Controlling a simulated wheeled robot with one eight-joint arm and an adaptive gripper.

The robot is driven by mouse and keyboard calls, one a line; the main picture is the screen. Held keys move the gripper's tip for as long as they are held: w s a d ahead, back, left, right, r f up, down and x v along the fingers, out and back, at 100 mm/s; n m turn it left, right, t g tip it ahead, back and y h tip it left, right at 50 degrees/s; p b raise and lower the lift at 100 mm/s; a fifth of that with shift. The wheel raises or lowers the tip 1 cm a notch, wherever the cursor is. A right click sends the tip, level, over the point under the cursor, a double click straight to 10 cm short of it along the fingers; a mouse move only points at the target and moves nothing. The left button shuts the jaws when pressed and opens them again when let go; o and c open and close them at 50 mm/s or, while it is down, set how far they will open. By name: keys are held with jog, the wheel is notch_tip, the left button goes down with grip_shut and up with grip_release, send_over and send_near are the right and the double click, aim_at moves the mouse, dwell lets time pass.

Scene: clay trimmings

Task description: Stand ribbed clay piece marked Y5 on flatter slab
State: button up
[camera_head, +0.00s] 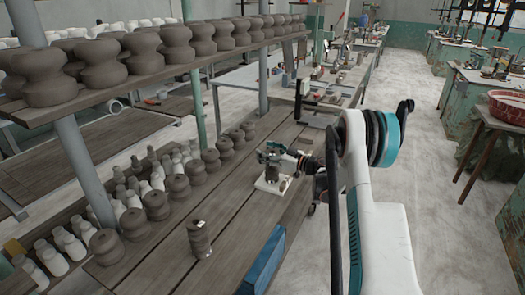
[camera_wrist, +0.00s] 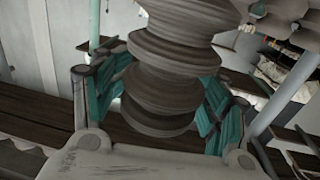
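A grey-brown ribbed clay piece (camera_wrist: 165,75) fills the middle of the wrist view, with stacked rounded ridges. My gripper (camera_wrist: 165,95) has its teal fingers on both sides of this piece and appears shut on it. No Y5 mark is readable on it. In the head view my gripper (camera_head: 272,158) is over the bench, just above a pale flat slab (camera_head: 270,185). The held piece is small and mostly hidden by the fingers there, and I cannot tell whether it touches the slab. Another ribbed clay piece (camera_head: 199,240) stands nearer on the bench with a white tag, unreadable.
A row of dark clay pieces (camera_head: 157,205) lines the bench's left side, with white ones beside it. A shelf (camera_head: 180,75) of larger clay pieces hangs above left. The plank bench (camera_head: 240,215) is clear between the tagged piece and slab. A blue board (camera_head: 262,265) is at its right edge.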

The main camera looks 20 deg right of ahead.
jog(key=p+v, duration=0.1)
jog(key=v, duration=0.9)
jog(key=shift+p, duration=0.4)
jog(key=shift+s, duration=0.1)
